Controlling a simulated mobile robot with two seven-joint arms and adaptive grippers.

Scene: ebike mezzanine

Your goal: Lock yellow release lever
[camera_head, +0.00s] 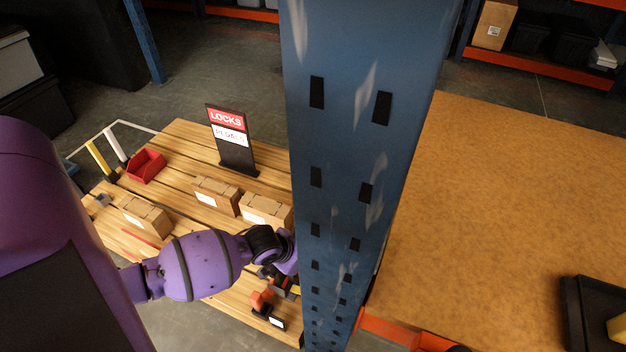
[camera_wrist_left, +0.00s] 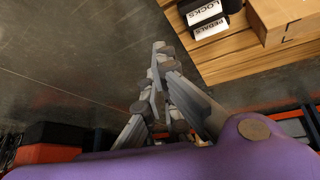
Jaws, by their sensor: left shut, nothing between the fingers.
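A yellow upright bar (camera_head: 98,158) stands at the far left end of the slatted wooden table, beside a similar white bar (camera_head: 115,145). I cannot tell whether the yellow bar is the release lever or how it is set. My left arm reaches right across the table, and its gripper is hidden behind the blue post in the head view. In the left wrist view, my left gripper (camera_wrist_left: 160,58) is shut and empty, with its grey fingers together over bare floor. No lever is at its fingertips. My right gripper is not in view.
The wooden table (camera_head: 185,140) carries a LOCKS/PEDALS sign (camera_head: 232,140), a red bin (camera_head: 146,166) and several cardboard boxes (camera_head: 216,195). The blue post (camera_head: 345,150) blocks the middle. A brown worktop (camera_head: 500,200) with a black tray (camera_head: 572,318) lies at right.

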